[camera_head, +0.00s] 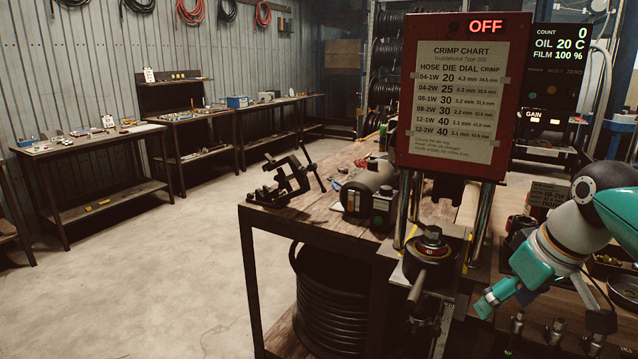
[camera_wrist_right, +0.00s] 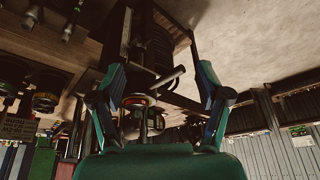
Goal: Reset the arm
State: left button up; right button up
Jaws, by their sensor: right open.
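My right arm (camera_head: 585,215), teal, grey and black, comes in from the right, over the front of the bench. My right gripper (camera_head: 543,312) is beside the crimper, to the right of its dial. In the right wrist view the two fingers of this gripper (camera_wrist_right: 160,82) stand wide apart with nothing held between them. The crimper's dark dial (camera_head: 432,243) has a red band reading 40. A grey lever (camera_head: 418,288) sticks out below it. The dial (camera_wrist_right: 137,101) and lever (camera_wrist_right: 165,78) show beyond the open fingers in the wrist view. My left gripper is out of view.
A red crimp chart panel (camera_head: 453,95) with a lit OFF sign stands above the crimper. A vise (camera_head: 285,183) sits at the bench's left end. A coiled black hose (camera_head: 335,305) is underneath. Metal fittings (camera_head: 517,322) are near the right gripper. The floor (camera_head: 150,270) at left is clear.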

jog(key=w+a+f+g, duration=0.1)
jog(key=w+a+f, duration=0.15)
jog(key=f, duration=0.55)
jog(key=w+a+f, duration=0.2)
jog(key=a+f, duration=0.1)
jog(key=f, duration=0.5)
jog(key=s+a+f+m+g+y, duration=0.1)
jog(key=s+a+f, duration=0.15)
jog(key=f, duration=0.65)
jog(key=s+a+f+y, duration=0.1)
jog(key=a+f, duration=0.3)
jog(key=f, duration=0.4)
jog(key=s+a+f+m, duration=0.2)
jog(key=s+a+f, duration=0.1)
jog(key=s+f, duration=0.5)
jog(key=s+a+f+m+g+p, duration=0.1)
jog(key=s+a+f, duration=0.2)
jog(key=s+f, duration=0.5)
jog(key=s, duration=0.4)
jog(key=shift+s+m+y, duration=0.25)
jog(key=shift+m+y, duration=0.15)
